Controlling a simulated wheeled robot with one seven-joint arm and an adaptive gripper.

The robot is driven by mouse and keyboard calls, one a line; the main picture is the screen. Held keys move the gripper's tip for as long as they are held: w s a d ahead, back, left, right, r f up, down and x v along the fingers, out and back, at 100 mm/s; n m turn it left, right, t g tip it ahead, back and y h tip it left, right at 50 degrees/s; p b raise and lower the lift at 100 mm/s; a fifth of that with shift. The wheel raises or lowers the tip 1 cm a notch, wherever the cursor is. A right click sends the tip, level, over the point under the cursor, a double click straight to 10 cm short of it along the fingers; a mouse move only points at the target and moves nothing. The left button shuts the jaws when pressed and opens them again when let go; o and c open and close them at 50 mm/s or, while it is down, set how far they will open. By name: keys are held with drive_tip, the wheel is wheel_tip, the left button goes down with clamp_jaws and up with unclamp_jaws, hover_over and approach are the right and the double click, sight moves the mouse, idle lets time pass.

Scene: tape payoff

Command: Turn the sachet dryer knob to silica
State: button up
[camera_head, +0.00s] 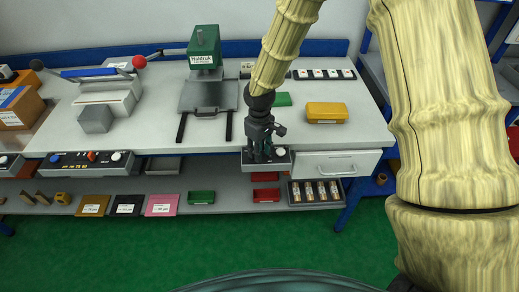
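My gripper (262,153) is dark and points down at the front edge of the bench, over a small grey control box (247,165). Its fingertips are at or just in front of the box's face and hide the middle of it. A white knob (281,153) shows on the box just right of the fingers. I cannot tell whether the fingers touch a knob or how far apart they are. Labels on the box are too small to read, so I cannot confirm that it is the sachet dryer or where its knob points.
A wider control panel (70,163) with several knobs hangs at the front left. A white drawer (335,164) is right of the box. The green press (205,50), yellow case (326,112) and green block (283,99) stand on the bench (160,130). Bins line the shelf below.

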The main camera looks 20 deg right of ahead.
drive_tip(key=shift+f, duration=0.15)
drive_tip(key=shift+c, duration=0.3)
clamp_jaws()
drive_tip(key=m, duration=0.3)
drive_tip(key=shift+s+a+m+p, duration=0.1)
drive_tip(key=shift+a+m+p, duration=0.2)
drive_tip(key=shift+m, duration=0.1)
drive_tip(key=m, duration=0.3)
drive_tip(key=shift+a+m+p, duration=0.25)
drive_tip(key=shift+m+p, duration=0.05)
drive_tip(key=m, duration=0.1)
drive_tip(key=m+p, duration=0.1)
drive_tip(key=m, duration=0.3)
drive_tip(key=shift+w+a, duration=0.2)
drive_tip(key=shift+a, duration=0.15)
drive_tip(key=shift+w+a+m+p, duration=0.15)
drive_tip(key=shift+m+p, duration=0.25)
drive_tip(key=shift+m, duration=1)
drive_tip(key=shift+w+a+m+p, duration=0.15)
drive_tip(key=shift+m+p, duration=0.25)
drive_tip(key=shift+m, duration=1)
